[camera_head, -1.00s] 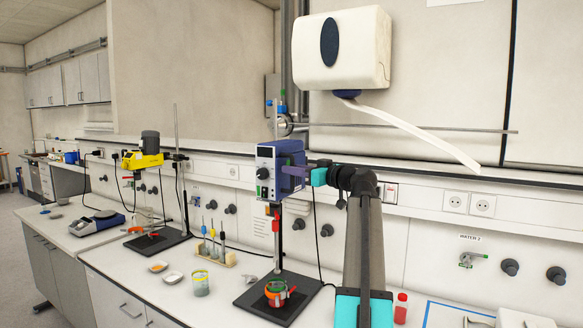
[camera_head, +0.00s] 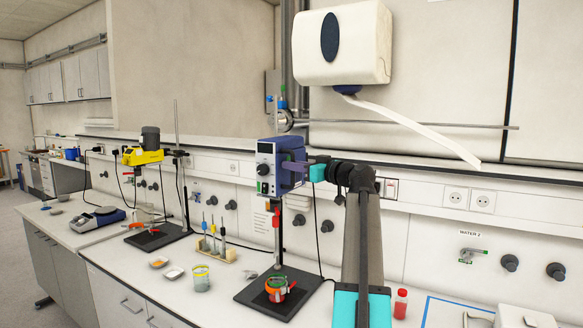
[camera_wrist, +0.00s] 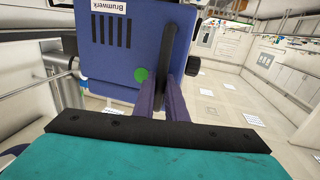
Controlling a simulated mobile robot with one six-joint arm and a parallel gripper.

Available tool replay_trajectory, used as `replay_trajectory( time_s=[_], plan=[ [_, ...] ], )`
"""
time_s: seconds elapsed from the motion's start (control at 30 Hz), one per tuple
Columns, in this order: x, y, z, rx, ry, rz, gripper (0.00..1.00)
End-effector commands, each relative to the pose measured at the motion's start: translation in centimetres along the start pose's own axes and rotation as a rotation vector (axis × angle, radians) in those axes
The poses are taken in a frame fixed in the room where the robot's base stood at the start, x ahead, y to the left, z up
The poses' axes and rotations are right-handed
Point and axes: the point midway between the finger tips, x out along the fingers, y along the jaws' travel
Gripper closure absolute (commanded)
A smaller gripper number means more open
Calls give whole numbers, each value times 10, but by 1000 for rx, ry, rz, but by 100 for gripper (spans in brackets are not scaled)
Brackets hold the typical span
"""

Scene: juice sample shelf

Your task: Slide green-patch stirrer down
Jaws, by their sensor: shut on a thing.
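The green-patch stirrer (camera_head: 279,163) is a blue box with a light control face, high on a dark upright stand on the bench. In the wrist view its back (camera_wrist: 115,45) fills the upper middle, with a Brumwerk label, slots and a round green patch (camera_wrist: 141,75) low down. My gripper (camera_head: 298,168) reaches it from the right. Its purple fingers (camera_wrist: 168,90) are shut on the stirrer's dark upright handle (camera_wrist: 171,50). Below the stirrer are a red part on the shaft and a jar with orange and green (camera_head: 277,290) on the black base plate (camera_head: 250,292).
A yellow stirrer (camera_head: 142,157) stands on the left, over its own black base. A rack (camera_head: 215,250) of coloured-handled tools, a glass beaker (camera_head: 201,280) and small dishes are left of the jar. A red bottle (camera_head: 401,303) stands right of my arm.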

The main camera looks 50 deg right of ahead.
Motion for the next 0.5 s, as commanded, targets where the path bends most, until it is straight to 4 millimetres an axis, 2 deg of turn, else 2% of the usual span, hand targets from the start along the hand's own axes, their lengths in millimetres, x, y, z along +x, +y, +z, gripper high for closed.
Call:
replay_trajectory(
  time_s=[0.5],
  plan=[
    [0,-1,52,0,-6,-5,100]
  ],
)
